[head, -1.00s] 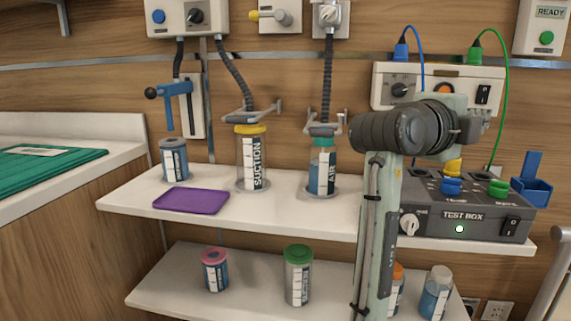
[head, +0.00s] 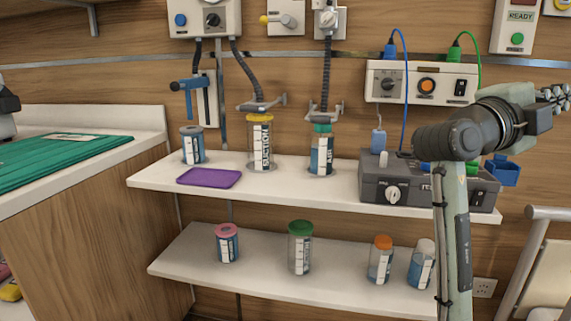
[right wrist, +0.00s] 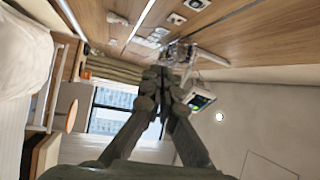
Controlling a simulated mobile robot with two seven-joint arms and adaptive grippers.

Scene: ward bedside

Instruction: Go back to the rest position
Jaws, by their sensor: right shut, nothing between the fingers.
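My right arm rises in the lower right of the head view, and its gripper (head: 553,97) is at the right edge, pointing right, in front of the wall and right of the test box. In the right wrist view the two dark fingers (right wrist: 160,80) meet at their tips with nothing between them. The gripper is shut and empty, clear of the shelves. A dark and grey part at the left edge of the head view may be my left arm; no left fingers show.
The upper shelf (head: 330,187) holds canisters, a purple tray (head: 209,178) and the test box (head: 373,188), partly behind my arm. The lower shelf (head: 262,278) holds several jars. A grey rail (head: 527,260) stands at right. A green folded cloth (head: 60,160) lies at left.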

